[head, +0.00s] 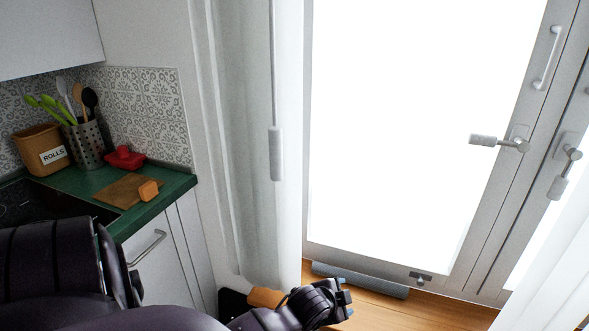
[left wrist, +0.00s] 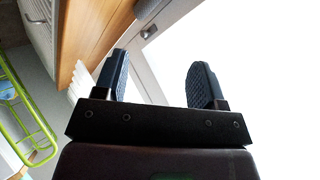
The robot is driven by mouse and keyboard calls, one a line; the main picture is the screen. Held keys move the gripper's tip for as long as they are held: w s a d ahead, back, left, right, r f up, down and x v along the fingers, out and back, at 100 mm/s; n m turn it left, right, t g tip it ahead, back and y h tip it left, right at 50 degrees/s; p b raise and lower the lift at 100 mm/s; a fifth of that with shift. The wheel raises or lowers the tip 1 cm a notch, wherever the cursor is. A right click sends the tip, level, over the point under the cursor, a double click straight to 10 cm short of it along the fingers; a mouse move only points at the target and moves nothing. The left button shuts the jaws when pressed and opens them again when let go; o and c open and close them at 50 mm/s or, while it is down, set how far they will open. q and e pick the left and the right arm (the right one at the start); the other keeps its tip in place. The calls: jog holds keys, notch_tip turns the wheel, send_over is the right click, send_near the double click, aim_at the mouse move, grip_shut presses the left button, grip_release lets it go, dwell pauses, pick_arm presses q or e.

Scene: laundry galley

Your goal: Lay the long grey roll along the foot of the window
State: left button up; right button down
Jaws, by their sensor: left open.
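The long grey roll (head: 362,280) lies on the wooden surface along the foot of the window (head: 400,140), close against the lower frame. Its near left part is close to my left gripper in the picture. My left gripper (head: 346,299) is open and empty, just in front of the roll's lower edge. In the left wrist view the two dark fingers of my left gripper (left wrist: 158,75) stand apart with nothing between them but bright window and frame. My right gripper is not in view.
A white curtain (head: 245,150) hangs left of the window. A green counter (head: 90,190) holds a rolls bin (head: 42,150), a utensil pot (head: 86,145) and a board (head: 125,190). A green rack (left wrist: 30,118) shows in the left wrist view. The wooden surface (head: 430,312) right of the roll is clear.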

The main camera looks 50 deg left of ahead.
pick_arm(q)
jog(key=s+d+f+n+h, duration=0.1)
jog(key=s+d+f+n, duration=0.1)
jog(key=s, duration=0.8)
jog(key=s+d+f+n, duration=0.2)
jog(key=s+d, duration=0.3)
jog(key=s, duration=0.5)
jog(key=shift+d+n+t+h, duration=0.3)
jog(key=shift+d+n+h, duration=0.1)
jog(key=shift+n, duration=0.5)
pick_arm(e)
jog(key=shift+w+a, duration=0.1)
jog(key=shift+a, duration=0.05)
pick_arm(q)
jog(key=shift+s+a+r+p, duration=0.1)
jog(key=shift+a+r+p, duration=0.05)
jog(key=shift+r+p, duration=1.1)
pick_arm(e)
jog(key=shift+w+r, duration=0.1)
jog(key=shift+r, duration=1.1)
